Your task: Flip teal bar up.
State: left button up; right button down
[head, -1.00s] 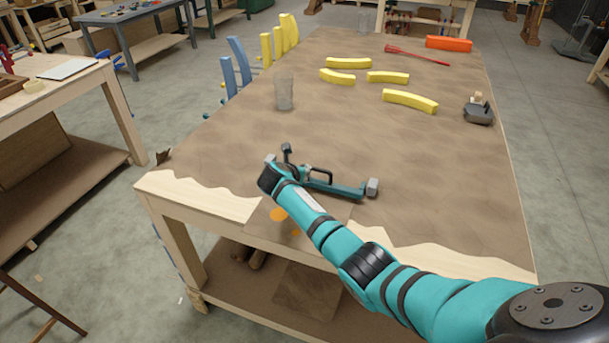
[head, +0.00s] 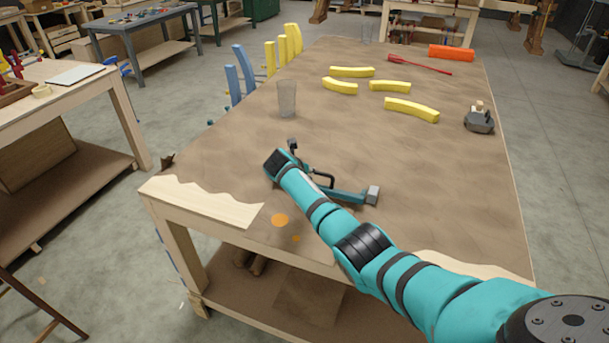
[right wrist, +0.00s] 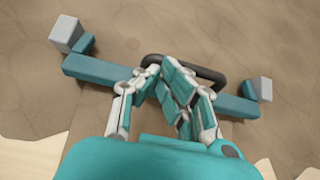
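The teal bar (head: 345,194) is a clamp-like tool lying on the brown tabletop near its front edge. It has grey end blocks and a dark looped handle. In the right wrist view the teal bar (right wrist: 95,70) runs across the picture, with a grey block at each end. My right gripper (right wrist: 158,68) is over its middle, beside the dark handle. Its fingers lean together with little gap between their tips and cover part of the bar. Whether they grip it is unclear. In the head view my right wrist hides the fingers and part of the bar. My left gripper is out of view.
A clear glass (head: 287,98) stands beyond the bar. Several yellow curved pieces (head: 411,109) and a grey hand tool (head: 479,118) lie farther back. Blue slats (head: 243,69) stand along the left table edge. The tabletop around the bar is mostly clear.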

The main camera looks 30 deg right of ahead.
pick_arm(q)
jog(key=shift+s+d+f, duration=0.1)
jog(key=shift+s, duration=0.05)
pick_arm(e)
jog(key=shift+w+d+r+g+y, duration=0.25)
jog(key=shift+d+r+g+y, duration=0.15)
jog(key=shift+g, duration=0.1)
dwell(1.3)
pick_arm(q)
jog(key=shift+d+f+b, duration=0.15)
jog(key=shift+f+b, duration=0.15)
jog(key=shift+b, duration=0.1)
pick_arm(e)
jog(key=shift+w+d+r+g+y, duration=0.3)
jog(key=shift+w+d+g+y, duration=0.1)
jog(key=shift+g+y, duration=0.15)
dwell(2.4)
